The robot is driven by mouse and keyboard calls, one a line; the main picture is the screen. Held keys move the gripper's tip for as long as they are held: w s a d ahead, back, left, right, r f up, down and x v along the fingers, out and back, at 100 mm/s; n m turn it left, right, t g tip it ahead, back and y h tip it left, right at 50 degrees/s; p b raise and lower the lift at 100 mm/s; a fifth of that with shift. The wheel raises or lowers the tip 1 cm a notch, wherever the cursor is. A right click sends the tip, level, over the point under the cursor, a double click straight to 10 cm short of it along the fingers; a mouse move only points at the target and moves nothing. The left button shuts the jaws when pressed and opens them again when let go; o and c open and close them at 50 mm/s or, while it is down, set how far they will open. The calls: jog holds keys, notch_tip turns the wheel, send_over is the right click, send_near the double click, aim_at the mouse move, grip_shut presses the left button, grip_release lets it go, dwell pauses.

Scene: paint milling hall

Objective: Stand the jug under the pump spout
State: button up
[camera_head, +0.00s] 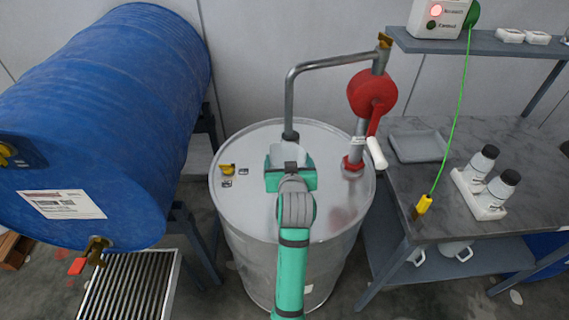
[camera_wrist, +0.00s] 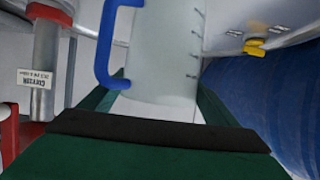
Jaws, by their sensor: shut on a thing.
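The jug (camera_wrist: 168,50) is pale and translucent with a blue handle (camera_wrist: 106,45) and graduation marks. In the head view the jug (camera_head: 283,154) sits between the green fingers of my gripper (camera_head: 290,170), over the metal drum's top. My gripper is shut on the jug, with a finger on each side in the wrist view. The pump spout (camera_head: 290,112) is a grey pipe that bends down from the red-headed pump (camera_head: 371,94). Its lower end appears right at the jug's far rim. I cannot tell whether the jug's base touches the drum lid.
The metal drum (camera_head: 240,205) carries a yellow bung (camera_head: 228,170). A large blue drum (camera_head: 110,110) lies on a stand at left, above a floor grating (camera_head: 125,285). At right, a bench (camera_head: 430,215) holds a grey tray (camera_head: 418,146), dark-capped bottles (camera_head: 483,162) and a green cable (camera_head: 461,100).

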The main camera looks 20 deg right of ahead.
jog(key=shift+f, duration=0.4)
jog(key=o, duration=1.3)
jog(key=shift+f, duration=0.15)
jog(key=shift+o, duration=0.2)
jog(key=v, duration=1.2)
